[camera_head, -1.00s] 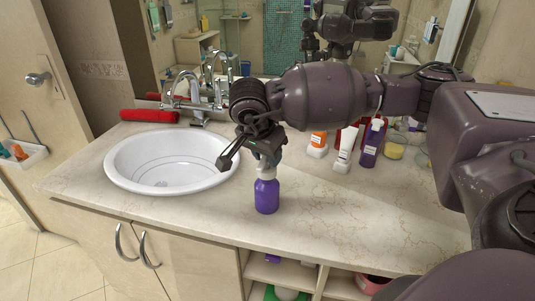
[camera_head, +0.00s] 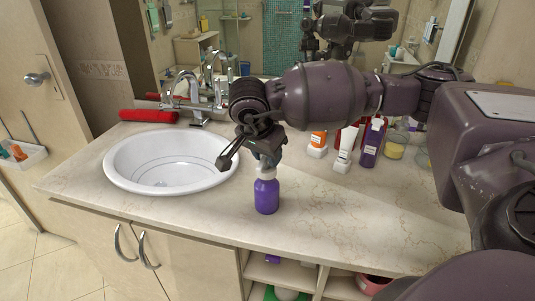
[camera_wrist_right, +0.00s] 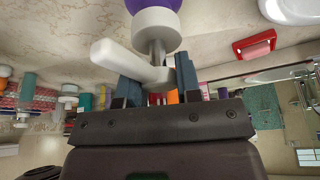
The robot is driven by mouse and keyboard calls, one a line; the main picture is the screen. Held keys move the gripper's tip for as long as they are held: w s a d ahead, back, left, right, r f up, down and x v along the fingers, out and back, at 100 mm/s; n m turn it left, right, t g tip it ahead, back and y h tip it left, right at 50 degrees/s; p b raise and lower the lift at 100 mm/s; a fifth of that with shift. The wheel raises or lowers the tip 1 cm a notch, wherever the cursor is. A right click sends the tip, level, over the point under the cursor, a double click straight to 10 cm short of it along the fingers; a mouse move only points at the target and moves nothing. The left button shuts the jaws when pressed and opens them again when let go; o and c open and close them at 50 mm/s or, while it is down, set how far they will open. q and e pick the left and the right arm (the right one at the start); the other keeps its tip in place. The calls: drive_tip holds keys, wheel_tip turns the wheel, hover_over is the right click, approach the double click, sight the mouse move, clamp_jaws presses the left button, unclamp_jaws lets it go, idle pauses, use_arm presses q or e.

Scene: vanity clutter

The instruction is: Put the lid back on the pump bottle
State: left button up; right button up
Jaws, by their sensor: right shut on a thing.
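The purple pump bottle (camera_head: 267,197) stands upright on the counter, right of the sink; part of it shows at the top of the right wrist view (camera_wrist_right: 152,3). The white pump lid (camera_head: 266,173) is at the bottle's top, and its collar, stem and nozzle show in the right wrist view (camera_wrist_right: 128,62). The collar meets the purple bottle; I cannot tell whether it is fully seated. My right gripper (camera_head: 266,158) is above the bottle, its fingers (camera_wrist_right: 157,82) shut on the lid below the nozzle head. My left gripper is not in view.
The white sink (camera_head: 170,160) and chrome faucet (camera_head: 190,92) are to the left. A red roll (camera_head: 149,116) lies behind the sink. A white tube (camera_head: 345,148), a dark purple bottle (camera_head: 371,145) and an orange-white bottle (camera_head: 317,145) stand back right. The front right counter is clear.

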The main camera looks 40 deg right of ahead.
drive_tip(key=o, duration=1.5)
drive_tip(key=shift+r, duration=0.15)
drive_tip(key=shift+r+p, duration=0.7)
drive_tip(key=shift+r, duration=0.65)
drive_tip(key=shift+r+p, duration=0.85)
drive_tip(key=shift+r, duration=1.2)
